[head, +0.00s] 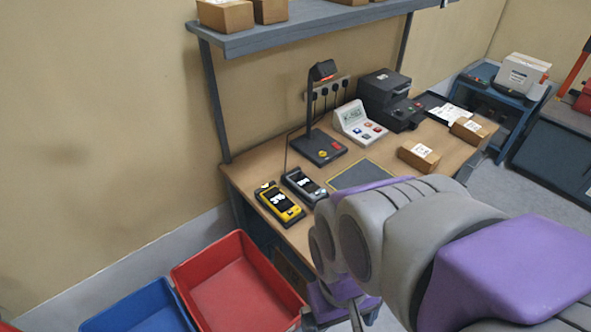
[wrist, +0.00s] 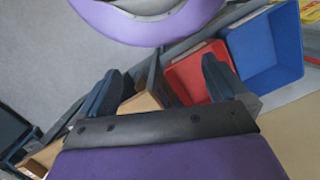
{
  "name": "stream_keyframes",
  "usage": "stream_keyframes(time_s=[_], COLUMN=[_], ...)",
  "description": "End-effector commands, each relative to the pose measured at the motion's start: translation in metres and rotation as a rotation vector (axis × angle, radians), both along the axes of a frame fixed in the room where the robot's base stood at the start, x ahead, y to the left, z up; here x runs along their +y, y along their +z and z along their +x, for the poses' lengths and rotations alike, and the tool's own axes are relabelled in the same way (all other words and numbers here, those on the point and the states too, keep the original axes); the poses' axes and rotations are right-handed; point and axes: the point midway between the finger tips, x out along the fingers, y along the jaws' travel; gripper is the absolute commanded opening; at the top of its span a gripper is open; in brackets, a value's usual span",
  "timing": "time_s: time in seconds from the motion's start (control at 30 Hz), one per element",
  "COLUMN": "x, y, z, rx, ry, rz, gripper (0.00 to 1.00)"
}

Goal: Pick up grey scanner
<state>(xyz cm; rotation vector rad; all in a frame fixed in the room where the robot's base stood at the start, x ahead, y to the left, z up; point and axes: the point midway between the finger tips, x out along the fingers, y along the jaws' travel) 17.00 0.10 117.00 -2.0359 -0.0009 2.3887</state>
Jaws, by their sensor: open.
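The grey scanner (head: 304,186) lies on the wooden desk (head: 252,174) near its left end, screen up. A yellow scanner (head: 281,204) lies just left of it, toward the front edge. My gripper (wrist: 160,68) is open in the wrist view, its two dark fingers wide apart with nothing held between them. In the head view my arm covers the front of the desk and the gripper cannot be made out. The grey scanner does not show in the wrist view, so its exact distance from the fingers cannot be told.
A black lamp stand (head: 324,148), white keypad device (head: 359,124), black printer (head: 389,97) and brown box (head: 418,156) stand on the desk. A shelf (head: 296,27) hangs above. Red bin (head: 235,281) and blue bin (head: 140,309) are at lower left; both show in the wrist view.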

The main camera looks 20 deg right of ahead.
Motion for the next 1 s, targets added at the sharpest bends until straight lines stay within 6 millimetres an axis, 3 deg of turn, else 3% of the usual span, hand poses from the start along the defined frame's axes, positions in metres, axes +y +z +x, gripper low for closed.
stream_keyframes(time_s=[0.17, 0.27, 0.4, 0.6, 0.83, 1.0], x=[0.017, 0.035, 0.06, 0.08, 0.073, 0.044], y=[-0.001, -0.001, 0.0, 0.003, 0.003, -0.004], z=[0.015, 0.035, 0.071, 0.127, 0.2, 0.256], rx=[0.026, 0.054, 0.089, 0.15, 0.218, 0.261], ry=[-0.054, -0.129, -0.267, -0.501, -0.825, -1.098], rz=[0.077, 0.17, 0.319, 0.525, 0.75, 0.904], gripper=[1.0, 1.0, 1.0, 1.0, 1.0, 1.0])
